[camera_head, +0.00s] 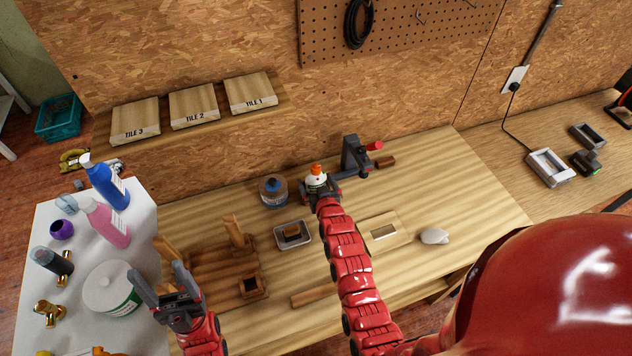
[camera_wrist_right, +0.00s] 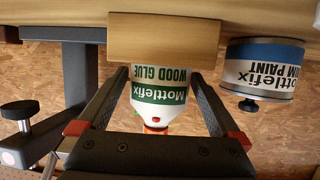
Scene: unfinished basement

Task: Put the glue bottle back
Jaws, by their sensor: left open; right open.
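The glue bottle (camera_head: 316,180) is white with an orange cap and stands upright at the back of the workbench, beside the grey vise. In the right wrist view, which is upside down, the bottle (camera_wrist_right: 160,92) shows its green "WOOD GLUE" label. My right gripper (camera_head: 320,190) is open, with its fingers (camera_wrist_right: 155,100) on either side of the bottle and gaps visible. A wooden block (camera_wrist_right: 163,38) meets the bottle's lower end; I cannot tell whether it is under or in front. My left gripper (camera_head: 158,278) is open and empty at the bench's left front.
A paint tin (camera_head: 274,192) stands left of the bottle, and the vise (camera_head: 355,158) stands right. A small tray (camera_head: 293,236) and a wooden fixture (camera_head: 215,270) lie nearer. Tile boards (camera_head: 194,106) rest on a shelf. A white table (camera_head: 40,225) holds several bottles.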

